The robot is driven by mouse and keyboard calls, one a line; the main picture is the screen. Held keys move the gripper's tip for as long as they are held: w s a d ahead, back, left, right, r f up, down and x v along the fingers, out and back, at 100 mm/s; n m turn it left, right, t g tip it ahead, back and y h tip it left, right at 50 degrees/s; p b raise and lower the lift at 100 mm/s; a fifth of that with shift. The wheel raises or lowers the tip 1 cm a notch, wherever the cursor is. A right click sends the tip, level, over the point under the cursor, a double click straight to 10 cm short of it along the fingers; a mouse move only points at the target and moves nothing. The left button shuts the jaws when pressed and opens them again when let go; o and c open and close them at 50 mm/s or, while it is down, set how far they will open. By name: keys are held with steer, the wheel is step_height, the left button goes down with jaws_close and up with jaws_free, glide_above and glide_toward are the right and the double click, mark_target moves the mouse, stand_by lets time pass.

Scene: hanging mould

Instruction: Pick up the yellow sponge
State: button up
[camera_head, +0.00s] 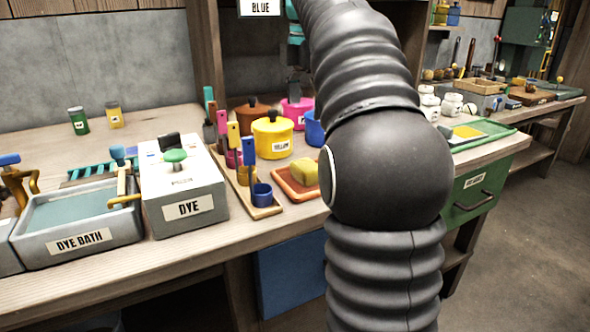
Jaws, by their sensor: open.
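A yellow block that looks like the sponge (304,173) sits in a shallow orange tray (290,190) near the front edge of the bench, right of centre. Its right side is close to my dark ribbed arm, which crosses the view from top to bottom and hides part of the tray.
A wooden tray (262,211) with ladles and a blue cup (262,194) stands left of the orange tray. A yellow pot (273,137) stands behind. A grey dye box (183,190) and dye bath (75,245) are further left. A green tray (493,128) lies right.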

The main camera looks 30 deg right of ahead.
mark_target(307, 164)
steer(key=shift+n, duration=0.4)
steer(key=f, duration=0.8)
steer(key=shift+w+d, duration=0.15)
steer(key=shift+d, duration=0.1)
steer(key=shift+a+f+b, duration=0.1)
steer(key=shift+f+b, duration=0.45)
steer(key=shift+f, duration=2.2)
steer(key=c, duration=1.1)
